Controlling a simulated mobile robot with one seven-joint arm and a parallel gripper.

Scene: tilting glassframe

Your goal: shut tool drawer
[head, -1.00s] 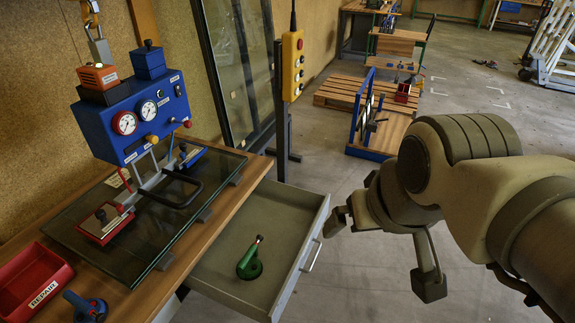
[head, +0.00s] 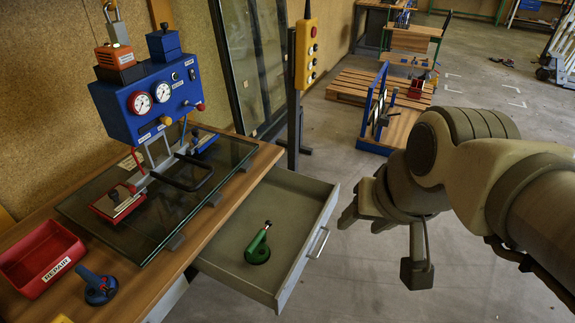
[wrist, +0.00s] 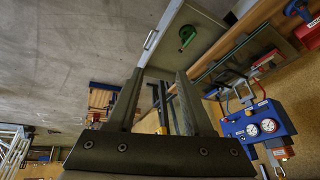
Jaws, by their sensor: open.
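The grey tool drawer (head: 292,205) is pulled out from under the wooden bench, with a green tool (head: 258,246) lying inside. Its pale bar handle (head: 318,243) is on the front panel, facing right. My gripper (head: 364,219) is open, in the air to the right of the drawer front and apart from the handle. In the wrist view my gripper's two fingers (wrist: 160,76) are spread with no drawer part between them. The drawer (wrist: 205,35), its handle (wrist: 150,40) and the green tool (wrist: 187,36) show beyond the fingertips.
On the bench (head: 222,215) are a glass pane (head: 150,225), a blue gauge unit (head: 150,105), a red bin (head: 38,258) and a blue-handled tool (head: 97,288). A yellow control box (head: 306,55) stands on a post behind the drawer. Floor right of the drawer is clear.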

